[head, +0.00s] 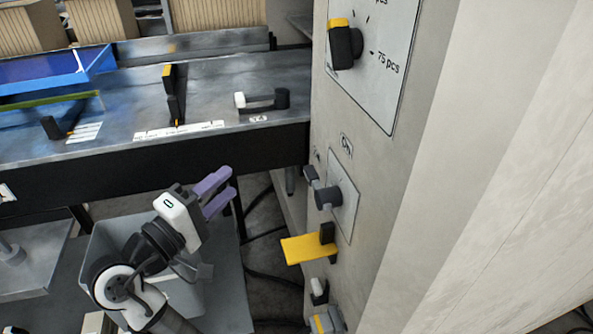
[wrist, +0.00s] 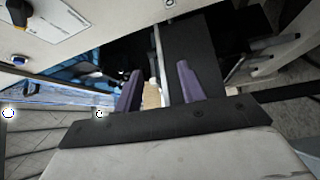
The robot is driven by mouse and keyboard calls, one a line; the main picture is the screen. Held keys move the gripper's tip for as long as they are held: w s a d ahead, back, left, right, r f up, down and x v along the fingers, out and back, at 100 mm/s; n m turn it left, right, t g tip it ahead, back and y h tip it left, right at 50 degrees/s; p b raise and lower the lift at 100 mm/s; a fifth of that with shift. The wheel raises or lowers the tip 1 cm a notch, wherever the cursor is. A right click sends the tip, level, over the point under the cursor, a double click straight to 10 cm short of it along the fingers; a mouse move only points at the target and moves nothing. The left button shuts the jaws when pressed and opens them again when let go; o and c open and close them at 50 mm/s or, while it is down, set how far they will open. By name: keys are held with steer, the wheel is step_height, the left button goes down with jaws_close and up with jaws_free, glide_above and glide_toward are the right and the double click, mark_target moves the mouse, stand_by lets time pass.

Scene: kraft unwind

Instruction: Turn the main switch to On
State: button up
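The main switch (head: 327,197) is a dark rotary handle on a light plate (head: 345,205) on the side of the pale cabinet. Its arm points up and to the left. The label "ON" (head: 346,146) is above the plate; another mark to its left is too small to read. My gripper (head: 216,193), with purple fingers, is in the air left of the switch, clear of it. In the wrist view my gripper (wrist: 160,85) is open, with an empty gap between the fingers. A dark knob (wrist: 19,12) on a pale panel shows there at upper left; I cannot tell which control it is.
A dial (head: 345,45) marked "75 pcs" is above the switch. A yellow flap (head: 309,249) sticks out below it. A metal table (head: 215,85) with a dark front edge lies behind my gripper. A grey bin (head: 100,245) is beneath my arm. Cables run along the floor.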

mark_target(307, 177)
steer(key=s+d+f+m+g+h, duration=0.2)
steer(key=s+d+g+h, duration=0.1)
steer(key=d+g, duration=0.1)
steer(key=p+x, duration=0.2)
steer(key=x, duration=1.1)
steer(key=shift+w+d+f, duration=0.15)
steer(key=shift+w+d, duration=0.05)
steer(key=shift+d, duration=0.15)
jaws_close()
